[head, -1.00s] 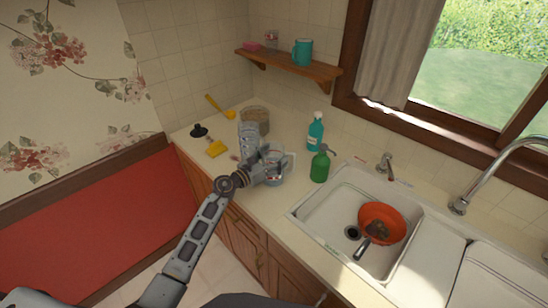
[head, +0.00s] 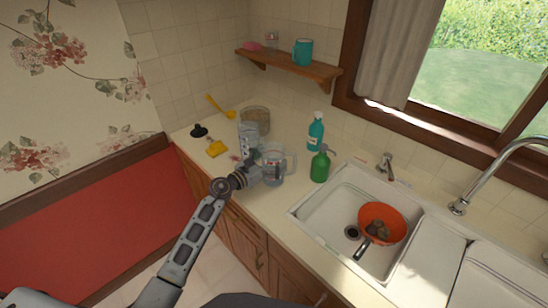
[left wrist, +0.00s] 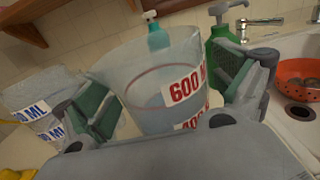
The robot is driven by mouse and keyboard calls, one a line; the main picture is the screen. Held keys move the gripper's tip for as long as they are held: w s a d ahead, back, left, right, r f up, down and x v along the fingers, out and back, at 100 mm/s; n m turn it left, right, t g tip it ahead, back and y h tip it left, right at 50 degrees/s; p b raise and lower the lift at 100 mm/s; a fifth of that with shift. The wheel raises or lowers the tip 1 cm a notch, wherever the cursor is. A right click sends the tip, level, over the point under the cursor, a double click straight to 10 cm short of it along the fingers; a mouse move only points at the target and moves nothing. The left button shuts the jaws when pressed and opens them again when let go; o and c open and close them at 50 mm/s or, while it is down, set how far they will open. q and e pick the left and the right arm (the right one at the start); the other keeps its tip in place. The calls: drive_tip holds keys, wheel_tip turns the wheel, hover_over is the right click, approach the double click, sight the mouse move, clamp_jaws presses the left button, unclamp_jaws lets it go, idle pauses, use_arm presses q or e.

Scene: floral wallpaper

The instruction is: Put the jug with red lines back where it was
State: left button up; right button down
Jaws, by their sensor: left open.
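The clear jug with red lines (head: 274,166) stands upright on the counter, with its handle toward the right. In the left wrist view the jug (left wrist: 150,75) shows a red ring and red "600 ML" print. My left gripper (head: 258,172) is open at the jug's near left side. In the left wrist view its two fingers (left wrist: 172,98) are spread on either side of the jug; whether they touch it I cannot tell. A second clear jug with blue print (left wrist: 35,105) stands to the left; it also shows in the head view (head: 249,138). My right gripper is out of view.
A glass-like bowl (head: 256,120), yellow sponge (head: 217,149) and black object (head: 199,131) lie behind and left. The sink (head: 335,205) holds an orange colander (head: 384,220).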

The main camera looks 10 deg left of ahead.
sight(265, 163)
use_arm(q)
drive_tip(key=b+v, duration=0.1)
drive_tip(key=v, duration=0.5)
drive_tip(key=shift+s+f, duration=0.1)
drive_tip(key=b+v, duration=0.1)
drive_tip(key=v, duration=0.3)
drive_tip(key=shift+s+a, duration=0.2)
drive_tip(key=shift+s, duration=0.05)
idle(0.6)
